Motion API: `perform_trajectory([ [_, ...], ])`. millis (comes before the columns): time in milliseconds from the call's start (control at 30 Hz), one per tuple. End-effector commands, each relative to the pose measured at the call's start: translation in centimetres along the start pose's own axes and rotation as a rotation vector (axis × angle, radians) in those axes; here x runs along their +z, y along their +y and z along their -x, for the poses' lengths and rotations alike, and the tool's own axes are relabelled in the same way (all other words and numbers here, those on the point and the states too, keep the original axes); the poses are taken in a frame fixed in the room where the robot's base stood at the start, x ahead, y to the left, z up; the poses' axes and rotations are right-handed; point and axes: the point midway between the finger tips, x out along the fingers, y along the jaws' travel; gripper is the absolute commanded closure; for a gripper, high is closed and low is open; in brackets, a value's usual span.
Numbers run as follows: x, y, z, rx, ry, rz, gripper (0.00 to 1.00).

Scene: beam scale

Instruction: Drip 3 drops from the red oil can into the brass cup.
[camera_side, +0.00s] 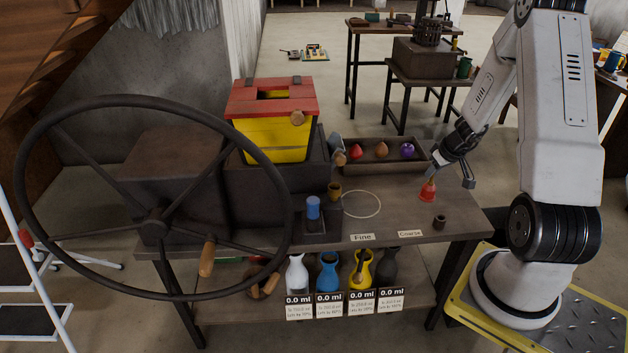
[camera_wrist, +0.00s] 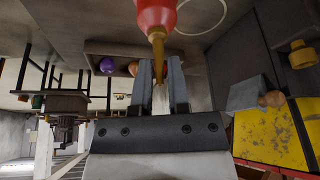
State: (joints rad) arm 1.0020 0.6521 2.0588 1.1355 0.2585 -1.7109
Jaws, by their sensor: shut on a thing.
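The red oil can (camera_side: 427,191) is at the right part of the table, upright, its narrow spout up. My gripper (camera_side: 452,170) is at the can's top, and its jaws are shut on the can. In the wrist view the can's red body (camera_wrist: 155,14) is at the top edge, its brass spout reaching towards my fingertips (camera_wrist: 161,80). The exact grip is hard to see, and I cannot tell whether the can's base touches the table. The brass cup (camera_side: 334,190) is left of the can, beside the blue cylinder (camera_side: 313,207); it also shows in the wrist view (camera_wrist: 303,56).
A pale ring (camera_side: 361,204) lies on the table between cup and can. A small dark cup (camera_side: 440,221) stands near the Coarse label (camera_side: 410,233). A tray (camera_side: 376,169) of coloured pieces lies behind. The yellow-and-red box (camera_side: 270,140) and large wheel (camera_side: 150,99) fill the left.

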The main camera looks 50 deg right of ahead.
Motion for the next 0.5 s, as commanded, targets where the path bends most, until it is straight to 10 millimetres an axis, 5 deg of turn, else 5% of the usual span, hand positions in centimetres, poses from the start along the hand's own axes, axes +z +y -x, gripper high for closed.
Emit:
perform_trajectory([
  [267, -3.3, -2.4, 0.4, -0.054, 0.000, 0.067, 1.00],
  [500, -8.9, -8.2, 1.7, -0.174, -0.010, 0.196, 1.00],
])
